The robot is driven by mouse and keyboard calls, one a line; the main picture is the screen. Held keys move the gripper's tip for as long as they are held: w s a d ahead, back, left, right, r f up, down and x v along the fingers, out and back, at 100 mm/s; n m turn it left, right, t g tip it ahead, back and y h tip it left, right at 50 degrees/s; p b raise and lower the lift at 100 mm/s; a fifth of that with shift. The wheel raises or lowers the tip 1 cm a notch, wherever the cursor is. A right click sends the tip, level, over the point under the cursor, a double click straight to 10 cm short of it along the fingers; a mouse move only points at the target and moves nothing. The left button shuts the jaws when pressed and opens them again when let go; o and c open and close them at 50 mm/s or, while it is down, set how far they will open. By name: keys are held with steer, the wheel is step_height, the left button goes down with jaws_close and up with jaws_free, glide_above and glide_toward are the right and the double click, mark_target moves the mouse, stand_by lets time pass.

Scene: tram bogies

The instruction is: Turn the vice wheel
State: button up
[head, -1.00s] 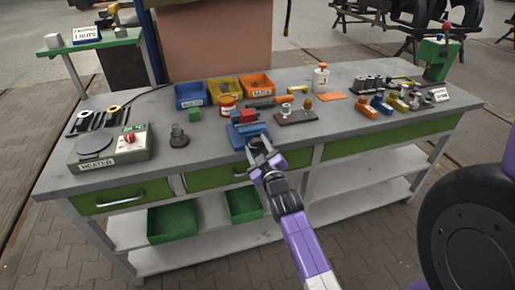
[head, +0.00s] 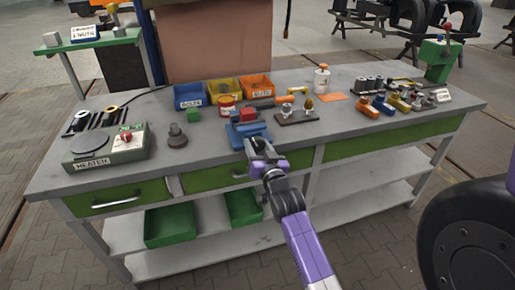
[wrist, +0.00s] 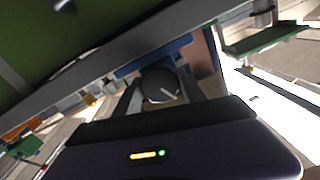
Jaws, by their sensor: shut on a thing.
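The blue vice (head: 246,131) sits at the front edge of the grey workbench, with a red block (head: 247,114) at its top. My gripper (head: 260,149) is at the vice's front, over the bench edge. In the wrist view, a dark round vice wheel (wrist: 158,85) with a pale mark lies between the two fingers, and my gripper (wrist: 160,98) is shut on it. The blue vice body (wrist: 152,57) shows behind the wheel. In the head view the wheel is mostly hidden by my gripper.
A green heater (head: 105,148) and a dark knobbed piece (head: 177,137) stand left of the vice. Blue, yellow and orange bins (head: 256,86) are behind it. A board with small parts (head: 297,117) is to the right. Green drawers (head: 110,198) lie under the benchtop.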

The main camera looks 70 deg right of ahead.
steer(key=shift+m, duration=0.5)
steer(key=o, duration=1.4)
steer(key=shift+b+v, duration=0.5)
steer(key=shift+v, duration=3.45)
